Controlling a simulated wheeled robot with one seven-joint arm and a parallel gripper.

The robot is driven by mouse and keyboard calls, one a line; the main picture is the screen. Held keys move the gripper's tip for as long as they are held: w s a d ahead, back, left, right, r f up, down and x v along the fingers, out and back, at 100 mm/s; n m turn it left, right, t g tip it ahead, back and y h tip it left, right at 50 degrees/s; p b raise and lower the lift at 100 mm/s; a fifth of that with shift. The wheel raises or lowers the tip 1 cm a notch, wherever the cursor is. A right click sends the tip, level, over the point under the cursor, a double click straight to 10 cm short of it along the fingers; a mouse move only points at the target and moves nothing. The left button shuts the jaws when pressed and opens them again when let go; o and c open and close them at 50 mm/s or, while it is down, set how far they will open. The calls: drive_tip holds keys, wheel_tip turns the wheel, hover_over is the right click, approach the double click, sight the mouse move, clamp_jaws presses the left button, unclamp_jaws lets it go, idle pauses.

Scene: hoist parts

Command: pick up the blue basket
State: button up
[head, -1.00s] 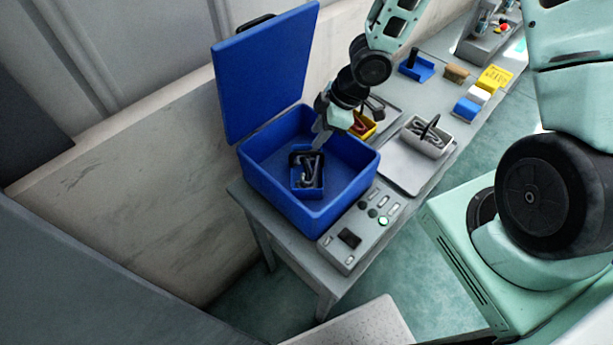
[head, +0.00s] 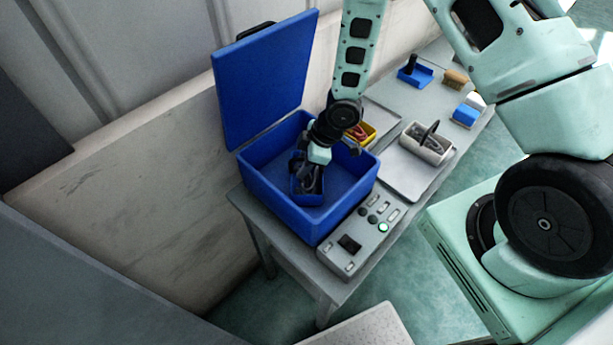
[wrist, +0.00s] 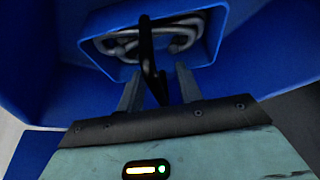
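The blue basket (head: 311,199) stands on the floor of a larger blue bin (head: 345,199) with its lid open. In the wrist view the basket (wrist: 216,28) has grey metal pieces inside and a black handle (wrist: 147,45) arching over it. My gripper (head: 311,178) reaches down into the bin over the basket and hides much of it in the head view. In the wrist view my gripper (wrist: 158,84) is open, one finger on each side of the handle, with gaps visible between the handle and both fingers.
The open lid (head: 265,80) stands up at the bin's back left. A control box (head: 360,235) sits at the bin's front right. A white basket (head: 428,145) and a yellow basket (head: 368,136) stand to the right. The bin walls surround my gripper closely.

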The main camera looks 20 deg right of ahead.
clamp_jaws()
idle(1.4)
